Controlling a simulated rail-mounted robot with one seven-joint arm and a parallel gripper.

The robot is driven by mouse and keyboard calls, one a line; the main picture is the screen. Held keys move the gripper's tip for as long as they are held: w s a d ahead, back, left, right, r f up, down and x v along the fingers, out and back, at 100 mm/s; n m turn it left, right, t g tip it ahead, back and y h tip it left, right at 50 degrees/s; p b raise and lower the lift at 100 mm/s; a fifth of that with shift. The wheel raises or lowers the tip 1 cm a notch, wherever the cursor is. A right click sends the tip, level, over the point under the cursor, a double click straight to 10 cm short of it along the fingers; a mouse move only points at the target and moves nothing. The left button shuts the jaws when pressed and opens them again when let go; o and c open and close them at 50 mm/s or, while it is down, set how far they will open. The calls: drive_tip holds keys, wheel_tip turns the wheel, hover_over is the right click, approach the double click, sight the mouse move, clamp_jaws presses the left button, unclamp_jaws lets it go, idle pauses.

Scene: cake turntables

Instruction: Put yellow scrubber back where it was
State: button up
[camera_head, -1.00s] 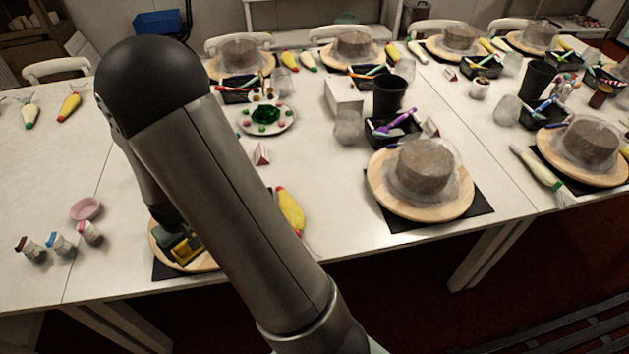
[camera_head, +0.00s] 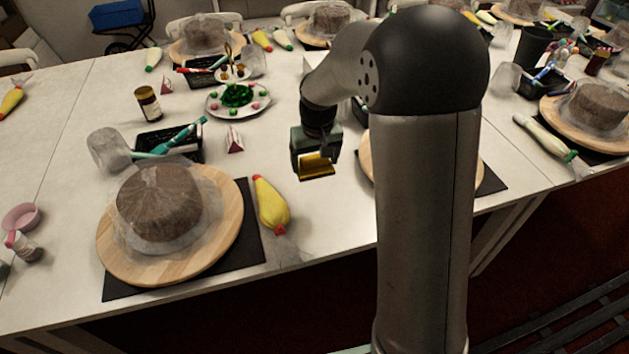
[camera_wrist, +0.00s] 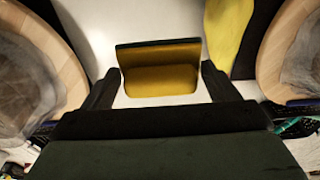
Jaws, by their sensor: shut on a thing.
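My gripper (camera_head: 316,150) hangs over the white table between two wooden turntables. It is shut on the yellow scrubber (camera_head: 317,168), a small yellow block with a dark edge. In the wrist view the scrubber (camera_wrist: 160,78) sits between the two dark fingers of my gripper (camera_wrist: 160,72), with white tabletop beyond it. It appears held above the table; the exact height is unclear. The near-left turntable (camera_head: 223,225) carries a brown cake (camera_head: 160,202) in clear wrap. The right turntable (camera_head: 366,163) is mostly hidden behind my arm.
A yellow piping bag (camera_head: 270,203) lies right of the near-left turntable. A black tray (camera_head: 170,143) with teal tools, a small triangular box (camera_head: 234,140) and a plate of sweets (camera_head: 238,98) are farther back. White tabletop (camera_head: 325,225) is clear in front of my gripper.

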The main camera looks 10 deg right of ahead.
drive_tip(key=shift+w+f, duration=0.15)
drive_tip(key=shift+w, duration=0.1)
drive_tip(key=w+f+p, duration=0.1)
drive_tip(key=w+f, duration=0.1)
drive_tip(key=w, duration=0.2)
drive_tip(key=w+d+f+p, duration=0.1)
drive_tip(key=w+f, duration=0.2)
drive_tip(key=w, duration=0.1)
drive_tip(key=w+d+f+p, duration=0.1)
drive_tip(key=w+f, duration=0.2)
drive_tip(key=w, duration=0.1)
drive_tip(key=shift+w+f, duration=0.1)
drive_tip(key=shift+w, duration=0.05)
drive_tip(key=shift+w+f, duration=0.6)
drive_tip(key=shift+f, duration=0.15)
drive_tip(key=shift+f+p, duration=0.4)
drive_tip(key=shift+f, duration=1.05)
drive_tip(key=shift+f, duration=0.1)
drive_tip(key=shift+f, duration=0.15)
drive_tip(key=o, duration=1)
drive_tip(key=shift+c, duration=0.2)
